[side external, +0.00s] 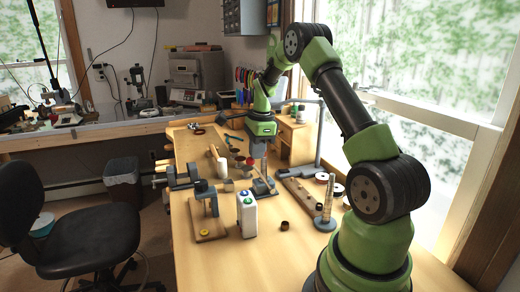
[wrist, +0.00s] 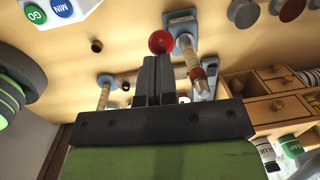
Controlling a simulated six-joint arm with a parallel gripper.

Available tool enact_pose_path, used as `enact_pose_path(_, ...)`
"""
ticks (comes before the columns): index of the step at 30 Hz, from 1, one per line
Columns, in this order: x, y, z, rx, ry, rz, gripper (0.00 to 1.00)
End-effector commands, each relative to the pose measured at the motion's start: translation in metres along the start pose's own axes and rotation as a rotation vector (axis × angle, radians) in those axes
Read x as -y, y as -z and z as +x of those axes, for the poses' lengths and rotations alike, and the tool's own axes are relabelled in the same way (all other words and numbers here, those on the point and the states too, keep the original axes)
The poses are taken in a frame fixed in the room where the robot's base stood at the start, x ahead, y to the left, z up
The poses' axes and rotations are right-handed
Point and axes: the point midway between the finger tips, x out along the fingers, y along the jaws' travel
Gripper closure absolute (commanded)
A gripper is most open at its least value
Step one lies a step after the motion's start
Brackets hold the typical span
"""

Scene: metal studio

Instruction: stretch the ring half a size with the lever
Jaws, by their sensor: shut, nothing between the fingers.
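The ring stretcher (side external: 263,187) stands on the bench with its upright post. In the wrist view the post (wrist: 187,50) is banded and rises from a blue-grey base (wrist: 180,18). A reddish band (wrist: 197,73), which looks like the ring, is around the post. The lever's red ball knob (wrist: 160,42) shows just beyond my fingertips, beside the post. My gripper (wrist: 154,62) is shut and empty; its fingers overlap the knob's edge in the picture, and I cannot tell whether they touch. In the side view my gripper (side external: 258,155) points down beside the stretcher.
A white button box (side external: 247,214) stands left of a dark ring (side external: 285,225) lying on the bench. A striped ring mandrel (side external: 327,198) stands at the right. A wooden board with a clamp (side external: 207,228) is at the left front. A small drawer cabinet (side external: 297,137) stands behind.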

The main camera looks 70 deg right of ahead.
Motion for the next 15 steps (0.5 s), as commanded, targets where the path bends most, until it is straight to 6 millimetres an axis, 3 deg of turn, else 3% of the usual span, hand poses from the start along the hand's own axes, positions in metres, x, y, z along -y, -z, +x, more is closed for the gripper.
enact_pose_path(8,0.0,-0.009,0.004,-0.059,-0.001,-0.008,1.0)
enact_pose_path(15,-0.001,-0.028,0.016,-0.199,-0.002,-0.022,1.0)
